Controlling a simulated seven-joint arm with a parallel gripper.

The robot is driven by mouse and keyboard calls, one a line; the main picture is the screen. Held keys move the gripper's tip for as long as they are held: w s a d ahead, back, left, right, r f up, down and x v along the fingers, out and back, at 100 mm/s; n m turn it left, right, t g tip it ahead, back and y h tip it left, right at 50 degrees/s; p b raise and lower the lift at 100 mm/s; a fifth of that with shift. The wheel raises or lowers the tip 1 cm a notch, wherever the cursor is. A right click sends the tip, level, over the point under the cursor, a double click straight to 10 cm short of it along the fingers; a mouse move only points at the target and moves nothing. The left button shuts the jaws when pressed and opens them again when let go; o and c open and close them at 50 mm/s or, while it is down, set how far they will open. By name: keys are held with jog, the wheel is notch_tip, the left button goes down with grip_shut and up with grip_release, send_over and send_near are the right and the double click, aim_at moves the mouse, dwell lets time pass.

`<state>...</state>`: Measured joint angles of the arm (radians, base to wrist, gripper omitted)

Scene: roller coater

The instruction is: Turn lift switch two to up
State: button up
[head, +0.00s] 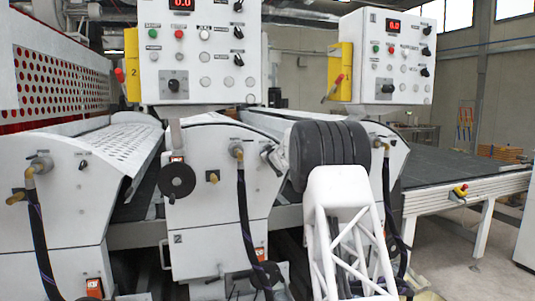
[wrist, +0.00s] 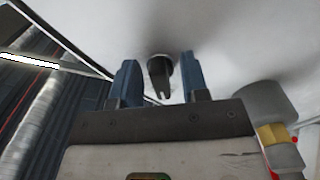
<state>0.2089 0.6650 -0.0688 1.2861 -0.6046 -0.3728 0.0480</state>
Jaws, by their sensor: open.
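A black rotary switch (wrist: 160,78) sits on a white panel in the wrist view. Its handle points down in that picture. My gripper (wrist: 158,72) is open, with one blue-grey finger on each side of the switch. I cannot tell whether the fingers touch it. In the head view my gripper (head: 271,157) is at the upper right of the middle white machine unit (head: 212,215), beside a hose fitting, and is mostly hidden by my arm. The switch is hidden there. A similar small black switch (head: 83,165) shows on the left unit.
A grey cylindrical fitting with a yellow part (wrist: 272,133) is right of my gripper in the wrist view. Black hoses (head: 243,215) hang from the units. A black handwheel (head: 177,180) is on the middle unit. Two control boxes (head: 187,92) stand above.

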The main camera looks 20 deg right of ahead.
grip_shut()
jog(key=shift+m, duration=0.4)
jog(key=m, duration=0.5)
jog(key=shift+a, duration=0.1)
jog(key=m, duration=0.6)
jog(key=shift+a+r, duration=0.1)
dwell(0.3)
grip_release()
jog(key=shift+s, duration=0.25)
